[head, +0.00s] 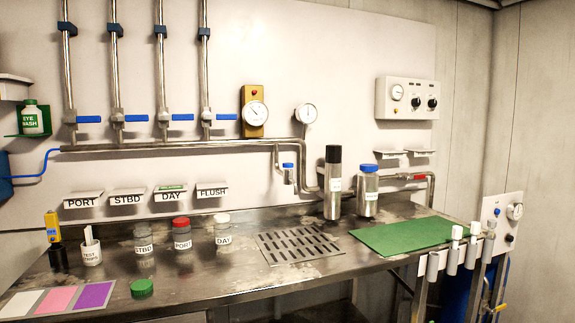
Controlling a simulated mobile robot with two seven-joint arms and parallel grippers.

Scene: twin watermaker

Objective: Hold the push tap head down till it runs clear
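A small tap with a blue head (288,166) hangs from the steel pipe on the back wall; it looks like the push tap. Its metal body points down over the bench, above and behind the slotted drain grate (300,243). I can make out no water stream under it at this size. Neither of my grippers shows in the head view, and nothing is seen touching the tap.
A tall black-topped flask (333,190) and a blue-capped flask (368,194) stand right of the tap. Bottles labelled STBD (144,248), PORT (182,238) and DAY (223,235) stand left. A green mat (402,236) lies right. The grate is clear.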

